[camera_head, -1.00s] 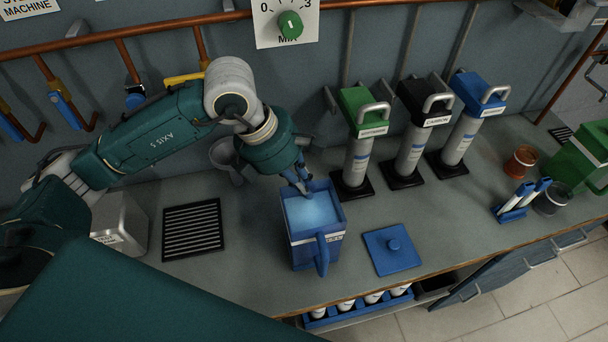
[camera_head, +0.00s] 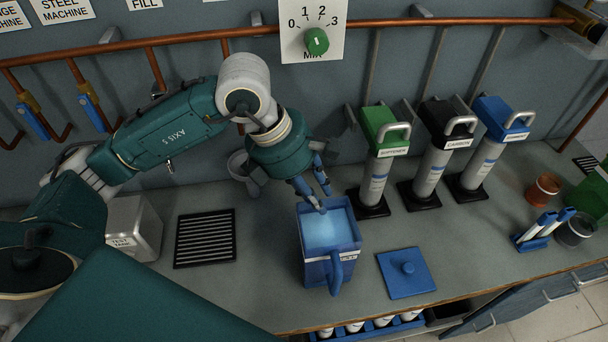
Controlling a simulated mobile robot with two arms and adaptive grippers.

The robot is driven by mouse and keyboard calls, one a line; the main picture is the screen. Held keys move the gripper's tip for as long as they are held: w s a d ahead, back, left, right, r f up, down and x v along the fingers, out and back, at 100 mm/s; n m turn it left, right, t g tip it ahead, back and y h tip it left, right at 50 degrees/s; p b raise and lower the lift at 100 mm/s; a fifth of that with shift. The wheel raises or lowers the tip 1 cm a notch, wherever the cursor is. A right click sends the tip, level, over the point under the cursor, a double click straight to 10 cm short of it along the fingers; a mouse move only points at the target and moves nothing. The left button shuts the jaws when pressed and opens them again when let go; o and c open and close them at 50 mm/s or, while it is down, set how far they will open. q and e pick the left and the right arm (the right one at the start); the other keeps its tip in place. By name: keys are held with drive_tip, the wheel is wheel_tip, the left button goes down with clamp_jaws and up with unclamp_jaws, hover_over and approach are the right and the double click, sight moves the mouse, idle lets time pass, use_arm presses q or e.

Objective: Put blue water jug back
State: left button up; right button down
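The blue water jug (camera_head: 317,272) stands upright on the grey counter, open at the top, with pale blue water inside. Its handle faces the front. A square blue lid with a knob (camera_head: 405,272) lies on the counter to the right of the jug. My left gripper (camera_head: 322,204) is just above the jug's back rim, its fingers pointing down and spread apart. It appears empty; whether a fingertip touches the rim I cannot tell. My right gripper is not in view.
A black slotted grate (camera_head: 205,238) and a metal test tank (camera_head: 133,228) are left of the jug. Filter cylinders with green (camera_head: 380,122), black (camera_head: 447,118) and blue (camera_head: 503,112) tops stand behind to the right. The counter's front edge lies close before the jug.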

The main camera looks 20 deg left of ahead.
use_arm(q)
drive_tip(key=b+v, duration=0.1)
drive_tip(key=v, duration=0.8)
drive_tip(key=shift+r, duration=0.2)
drive_tip(key=shift+s+a, duration=0.1)
drive_tip(key=shift+s, duration=0.05)
